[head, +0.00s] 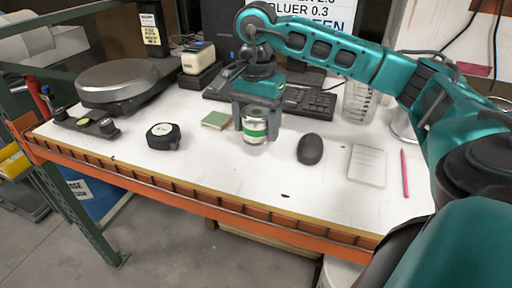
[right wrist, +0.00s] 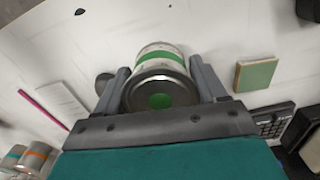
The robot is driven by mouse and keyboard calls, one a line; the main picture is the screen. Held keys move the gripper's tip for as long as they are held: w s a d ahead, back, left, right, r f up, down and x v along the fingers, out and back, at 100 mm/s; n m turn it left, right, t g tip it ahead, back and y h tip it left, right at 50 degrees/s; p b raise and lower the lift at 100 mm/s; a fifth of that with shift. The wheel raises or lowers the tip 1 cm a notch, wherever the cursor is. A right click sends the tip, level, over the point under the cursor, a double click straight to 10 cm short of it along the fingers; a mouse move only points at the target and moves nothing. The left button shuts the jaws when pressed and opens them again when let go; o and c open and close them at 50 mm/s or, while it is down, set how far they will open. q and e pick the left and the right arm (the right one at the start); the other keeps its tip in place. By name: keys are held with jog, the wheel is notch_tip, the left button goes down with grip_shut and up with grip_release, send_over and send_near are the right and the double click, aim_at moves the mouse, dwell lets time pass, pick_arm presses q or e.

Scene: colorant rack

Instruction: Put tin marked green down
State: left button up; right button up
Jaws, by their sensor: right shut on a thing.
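The tin marked green (head: 255,127) is a small metal can with a green band, near the middle of the white table in the head view. In the right wrist view the tin (right wrist: 160,82) shows its lid with a green dot. My right gripper (head: 257,122) is shut on it, one finger on each side, pointing down. The tin looks upright, at or just above the table top; I cannot tell whether it touches. My left gripper is not in view.
A black mouse (head: 310,149), a notepad (head: 367,165) and a pink pencil (head: 404,173) lie to the right. A green pad (head: 216,120) and a tape measure (head: 163,136) lie to the left. A keyboard (head: 310,101) is behind. The table's front is clear.

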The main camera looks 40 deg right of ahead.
aim_at(256, 112)
jog(key=shift+f, duration=2.65)
jog(key=shift+f+b, duration=0.25)
jog(key=shift+b, duration=0.15)
jog(key=o, duration=1.1)
jog(key=shift+o, duration=0.2)
jog(key=shift+r, duration=0.1)
jog(key=shift+r, duration=0.45)
notch_tip(256, 112, up, 11)
jog(key=shift+f+p, duration=0.2)
jog(key=shift+p, duration=0.5)
jog(key=shift+r, duration=0.4)
